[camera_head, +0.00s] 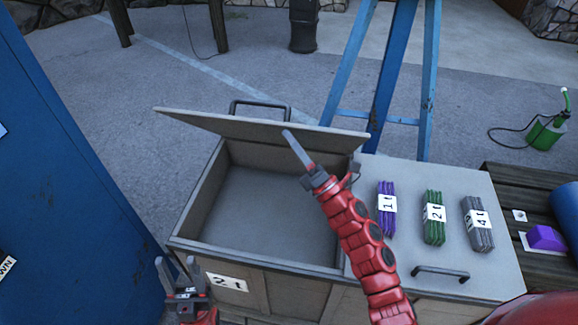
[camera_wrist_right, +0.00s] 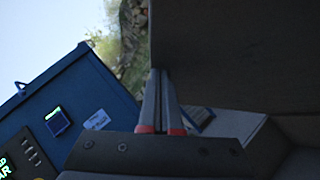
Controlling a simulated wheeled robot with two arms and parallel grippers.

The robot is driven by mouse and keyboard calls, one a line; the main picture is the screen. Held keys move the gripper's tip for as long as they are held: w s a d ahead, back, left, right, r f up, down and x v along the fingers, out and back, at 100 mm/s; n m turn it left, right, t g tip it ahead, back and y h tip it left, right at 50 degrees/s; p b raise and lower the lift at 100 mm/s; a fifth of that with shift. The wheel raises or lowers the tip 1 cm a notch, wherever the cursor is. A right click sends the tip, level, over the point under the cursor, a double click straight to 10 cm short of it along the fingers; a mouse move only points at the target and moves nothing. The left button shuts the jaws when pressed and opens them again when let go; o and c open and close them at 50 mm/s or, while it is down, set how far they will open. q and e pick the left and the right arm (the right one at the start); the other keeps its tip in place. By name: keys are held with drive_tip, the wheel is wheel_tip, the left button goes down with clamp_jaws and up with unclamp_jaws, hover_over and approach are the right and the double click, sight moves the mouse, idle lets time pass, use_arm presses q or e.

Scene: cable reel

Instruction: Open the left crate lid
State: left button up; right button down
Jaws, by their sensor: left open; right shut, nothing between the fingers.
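The left crate lid (camera_head: 245,127) is raised and tilted up at the back of the left crate (camera_head: 205,195), its handle (camera_head: 260,106) showing beyond the top edge. The crate stands open and looks empty, with a "2t" label on its front. My right gripper (camera_head: 289,137) is shut and empty, its tips close against the inner side of the lid; contact is hard to tell. In the right wrist view its closed fingers (camera_wrist_right: 160,95) lie beside a dark panel, likely the lid (camera_wrist_right: 235,55). My left gripper (camera_head: 178,268) is open and empty at the crate's front left corner.
The right lid (camera_head: 400,255) is closed and bears purple, green and grey cable bundles. A blue cabinet (camera_head: 60,190) stands close at the left. A blue ladder-like stand (camera_head: 385,80) is behind the crate. A dark slatted table (camera_head: 510,190) adjoins the right.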

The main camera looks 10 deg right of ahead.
drive_tip(key=w+r+m+p, duration=0.1)
drive_tip(key=w+r, duration=0.1)
drive_tip(key=w+d+r+h+p, duration=0.1)
drive_tip(key=w+r+p, duration=0.1)
drive_tip(key=w+d+r+m+h+p, duration=0.1)
drive_tip(key=w+r+p, duration=0.1)
drive_tip(key=r, duration=0.1)
drive_tip(key=shift+w+m, duration=0.3)
drive_tip(key=w+d+r+m+g+h+p, duration=0.1)
drive_tip(key=w+d+r+m+h+p, duration=0.1)
drive_tip(key=w+p, duration=0.5)
drive_tip(key=shift+w+d+r+m+p, duration=0.35)
drive_tip(key=shift+w+d+r+m, duration=0.4)
drive_tip(key=shift+w+r, duration=0.9)
drive_tip(key=shift+w+d+f, duration=0.15)
drive_tip(key=shift+w+f, duration=0.15)
